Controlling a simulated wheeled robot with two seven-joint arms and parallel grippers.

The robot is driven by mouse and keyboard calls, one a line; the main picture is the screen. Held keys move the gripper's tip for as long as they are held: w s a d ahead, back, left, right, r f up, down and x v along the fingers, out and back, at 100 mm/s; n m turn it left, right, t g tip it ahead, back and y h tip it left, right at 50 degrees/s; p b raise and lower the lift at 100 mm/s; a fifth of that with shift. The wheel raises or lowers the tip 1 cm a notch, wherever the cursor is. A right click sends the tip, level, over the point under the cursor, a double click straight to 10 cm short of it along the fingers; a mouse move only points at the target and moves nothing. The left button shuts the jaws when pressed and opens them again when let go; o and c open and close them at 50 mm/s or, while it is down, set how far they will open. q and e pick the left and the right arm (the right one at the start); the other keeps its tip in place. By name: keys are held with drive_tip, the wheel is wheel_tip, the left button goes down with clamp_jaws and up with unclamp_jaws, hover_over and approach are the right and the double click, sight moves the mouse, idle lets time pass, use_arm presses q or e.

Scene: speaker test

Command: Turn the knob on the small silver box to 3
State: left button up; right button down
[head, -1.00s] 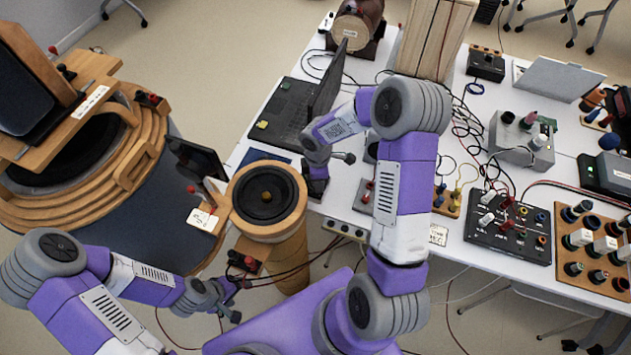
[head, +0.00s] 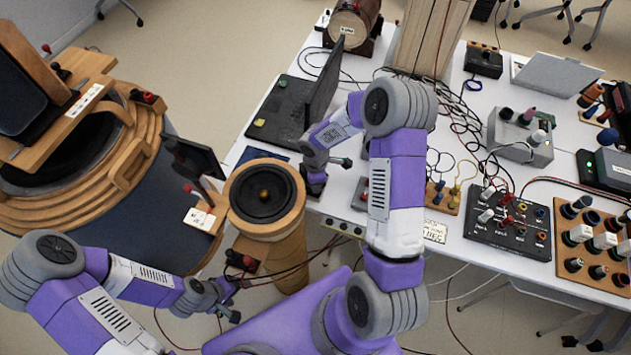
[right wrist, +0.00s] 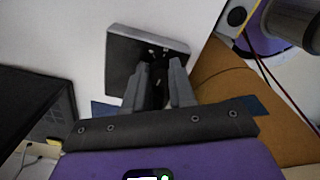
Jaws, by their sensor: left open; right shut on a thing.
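The small silver box (right wrist: 121,62) stands on the white table in the right wrist view. It has a dark grey face with small white marks and a pale edge. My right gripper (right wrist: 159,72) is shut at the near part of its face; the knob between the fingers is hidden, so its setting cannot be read. In the head view my right gripper (head: 316,172) points down near the table's front edge and covers most of the box. My left gripper (head: 238,302) is open and empty, low in front of the wooden speaker column.
A round wooden speaker (head: 240,212) stands left of the table edge. A larger grey box with knobs (head: 518,138), a black panel (head: 510,238) and cables fill the table's right side.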

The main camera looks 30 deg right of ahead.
drive_tip(key=m+b, duration=0.2)
drive_tip(key=m, duration=0.2)
drive_tip(key=shift+f+m+b, duration=0.1)
drive_tip(key=shift+m+b, duration=0.3)
drive_tip(key=m+b, duration=0.1)
drive_tip(key=m, duration=0.3)
drive_tip(key=shift+b, duration=0.35)
drive_tip(key=m, duration=0.4)
drive_tip(key=shift+a+b, duration=0.1)
drive_tip(key=shift+b, duration=0.3)
drive_tip(key=shift+m, duration=2.2)
drive_tip(key=c, duration=0.9)
unclamp_jaws()
drive_tip(key=shift+s, duration=0.1)
drive_tip(key=shift+c, duration=0.2)
